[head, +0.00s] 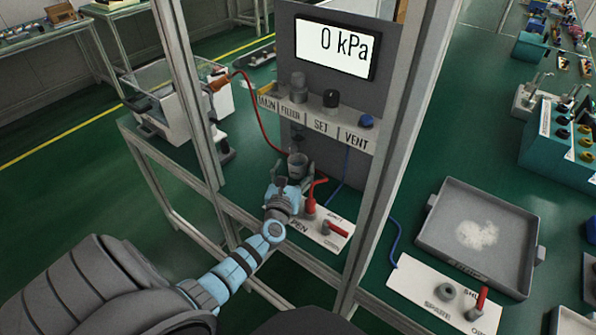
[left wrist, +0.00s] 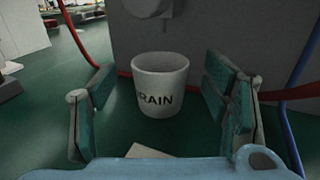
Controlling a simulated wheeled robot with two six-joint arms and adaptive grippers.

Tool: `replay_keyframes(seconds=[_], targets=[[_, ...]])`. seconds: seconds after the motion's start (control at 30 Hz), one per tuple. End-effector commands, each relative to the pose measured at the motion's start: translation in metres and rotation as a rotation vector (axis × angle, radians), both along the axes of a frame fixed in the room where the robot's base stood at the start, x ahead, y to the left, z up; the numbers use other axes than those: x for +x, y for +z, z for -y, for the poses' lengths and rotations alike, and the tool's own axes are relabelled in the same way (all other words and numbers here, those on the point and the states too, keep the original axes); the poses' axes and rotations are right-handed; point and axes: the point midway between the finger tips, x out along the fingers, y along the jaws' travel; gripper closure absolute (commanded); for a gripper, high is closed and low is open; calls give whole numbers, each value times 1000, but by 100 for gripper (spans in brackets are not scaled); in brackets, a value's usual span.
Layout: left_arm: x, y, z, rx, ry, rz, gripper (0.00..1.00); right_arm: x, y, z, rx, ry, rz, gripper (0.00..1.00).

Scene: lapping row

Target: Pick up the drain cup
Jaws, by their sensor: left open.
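The drain cup (left wrist: 160,82) is a light grey cup with dark lettering, of which "RAIN" shows in the left wrist view. It stands upright on the green surface in front of the grey panel. In the head view the cup (head: 297,165) is at the foot of the panel, below the labelled shelf. My left gripper (head: 290,183) is open, with its fingers on either side of the cup. In the left wrist view the left gripper (left wrist: 160,110) has teal pads left and right of the cup, with gaps on both sides. My right gripper is not in view.
A red-handled valve plate (head: 325,229) lies just right of my left gripper. Red (head: 261,118) and blue (head: 346,165) hoses run close by. Metal frame posts (head: 400,120) stand around the panel. A grey tray (head: 440,230) with white powder lies at right.

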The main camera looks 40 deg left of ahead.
Motion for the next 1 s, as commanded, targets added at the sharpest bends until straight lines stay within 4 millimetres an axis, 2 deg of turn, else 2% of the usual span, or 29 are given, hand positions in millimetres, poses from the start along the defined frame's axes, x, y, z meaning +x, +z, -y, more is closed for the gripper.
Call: replay_keyframes(seconds=[0.1, 0.3, 0.57, 0.6, 1.0], targets=[[14, -2, -6, -1, 0, 0, 31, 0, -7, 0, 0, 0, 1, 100], [16, -1, -6, 0, -1, -1, 31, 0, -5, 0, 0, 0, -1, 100], [16, -1, -6, 0, -2, -1, 72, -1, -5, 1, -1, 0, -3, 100], [16, -1, -6, 0, -2, -1, 74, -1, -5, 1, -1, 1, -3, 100], [16, 2, -5, 0, -3, -1, 74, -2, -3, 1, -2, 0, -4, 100]])
